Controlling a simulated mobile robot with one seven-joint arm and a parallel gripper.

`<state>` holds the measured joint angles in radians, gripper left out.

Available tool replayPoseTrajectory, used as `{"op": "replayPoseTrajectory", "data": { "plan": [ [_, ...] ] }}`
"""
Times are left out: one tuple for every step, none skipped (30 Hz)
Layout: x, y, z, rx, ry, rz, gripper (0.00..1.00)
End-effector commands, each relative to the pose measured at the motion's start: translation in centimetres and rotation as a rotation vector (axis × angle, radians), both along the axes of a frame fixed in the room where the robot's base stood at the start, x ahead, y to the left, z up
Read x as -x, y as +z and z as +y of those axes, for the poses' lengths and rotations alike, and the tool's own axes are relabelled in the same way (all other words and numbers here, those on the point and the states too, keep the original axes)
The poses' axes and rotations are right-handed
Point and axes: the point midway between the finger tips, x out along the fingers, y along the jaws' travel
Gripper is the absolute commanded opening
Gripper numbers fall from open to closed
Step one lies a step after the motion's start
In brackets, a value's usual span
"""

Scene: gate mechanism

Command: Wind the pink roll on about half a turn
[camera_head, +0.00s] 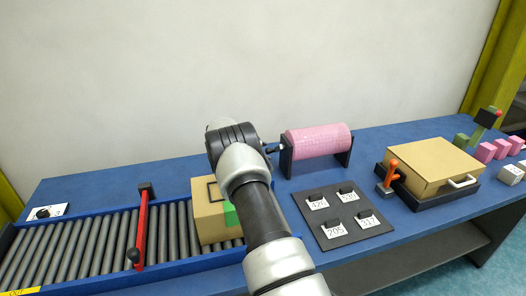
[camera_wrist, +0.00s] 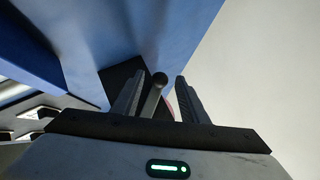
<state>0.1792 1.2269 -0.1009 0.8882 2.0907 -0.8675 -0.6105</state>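The pink roll (camera_head: 318,140) lies level between two black uprights at the back of the blue table. A dark crank or shaft end (camera_head: 272,149) sticks out at its left side, partly hidden by my wrist. In the wrist view my gripper (camera_wrist: 160,77) is open, with a dark rod-like handle (camera_wrist: 154,95) between its fingers. The handle is close to the left finger, and a gap shows to the right finger. A sliver of pink shows behind the fingers. In the head view my arm hides the fingers.
On the left are a roller conveyor (camera_head: 85,250), a red bar (camera_head: 141,228) and another box (camera_head: 208,214).

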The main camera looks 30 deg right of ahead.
Motion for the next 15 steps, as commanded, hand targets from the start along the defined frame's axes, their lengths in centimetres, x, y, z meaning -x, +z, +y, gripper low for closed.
{"op": "replayPoseTrajectory", "data": {
  "plan": [
    [-0.03,-0.01,-0.09,0.0,0.0,-0.001,0.4],
    [-0.03,-0.01,-0.11,0.0,0.0,-0.001,0.4],
    [-0.02,-0.01,-0.12,0.0,0.0,-0.001,0.4],
    [-0.02,-0.01,-0.12,0.0,0.0,-0.001,0.4],
    [-0.02,0.0,-0.11,0.0,0.0,-0.001,0.4],
    [-0.02,0.0,-0.11,0.001,-0.001,-0.001,0.4],
    [-0.01,-0.01,-0.11,0.001,-0.001,-0.001,0.4],
    [-0.02,0.01,-0.11,0.001,-0.001,-0.001,0.36],
    [-0.01,0.0,-0.1,0.001,-0.001,-0.001,0.3],
    [-0.01,0.0,-0.1,0.001,-0.001,-0.001,0.25],
    [-0.01,0.0,-0.1,0.001,-0.001,0.0,0.2],
    [-0.01,0.01,-0.1,0.001,-0.001,0.0,0.13],
    [-0.01,0.01,-0.1,0.001,-0.001,-0.001,0.08],
    [-0.01,0.01,-0.1,0.001,-0.001,0.0,0.03],
    [-0.01,0.01,-0.1,0.001,-0.001,0.0,0.0]
  ]
}}
